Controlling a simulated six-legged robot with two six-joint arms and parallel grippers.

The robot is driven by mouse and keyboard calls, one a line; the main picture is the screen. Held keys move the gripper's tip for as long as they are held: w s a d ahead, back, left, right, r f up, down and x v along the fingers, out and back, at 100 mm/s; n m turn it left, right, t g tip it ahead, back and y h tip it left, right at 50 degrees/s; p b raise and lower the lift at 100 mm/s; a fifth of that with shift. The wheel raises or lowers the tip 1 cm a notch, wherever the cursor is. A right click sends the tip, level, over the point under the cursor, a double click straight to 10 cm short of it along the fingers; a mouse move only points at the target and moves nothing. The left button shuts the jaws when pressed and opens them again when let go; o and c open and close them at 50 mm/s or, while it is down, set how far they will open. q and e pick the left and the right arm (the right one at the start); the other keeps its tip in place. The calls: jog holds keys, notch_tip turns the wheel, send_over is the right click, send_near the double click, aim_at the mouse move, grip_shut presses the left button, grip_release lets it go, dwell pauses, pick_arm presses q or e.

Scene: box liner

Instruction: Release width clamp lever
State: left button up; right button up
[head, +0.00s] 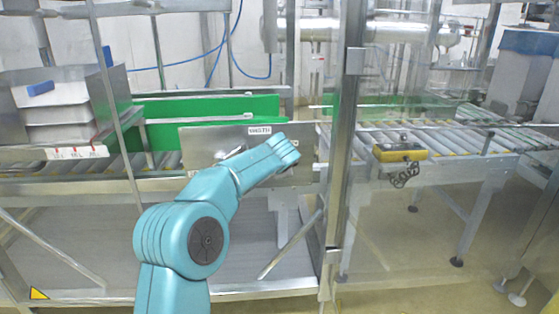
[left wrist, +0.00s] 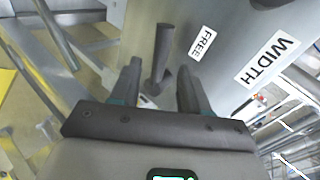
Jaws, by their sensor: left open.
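The width clamp lever (left wrist: 163,52) shows in the left wrist view as a dark grey handle on a metal plate, beside labels reading FREE (left wrist: 201,42) and WIDTH (left wrist: 267,59). My left gripper (left wrist: 158,80) is open, with one dark finger on each side of the lever's lower part. I cannot tell whether either finger touches it. In the head view my teal left arm reaches to the metal plate (head: 205,140) with the WIDTH label (head: 259,130); its gripper and most of the lever are hidden there. My right gripper is not in view.
Green side guides (head: 215,105) run along the roller conveyor behind the plate. A metal post (head: 346,130) stands just right of my arm. A yellow control box (head: 400,152) sits by the right-hand rollers (head: 470,140). A carton stack (head: 55,110) stands at the left.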

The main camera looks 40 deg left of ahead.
pick_arm(q)
jog(key=p+v, duration=0.1)
jog(key=v, duration=1.3)
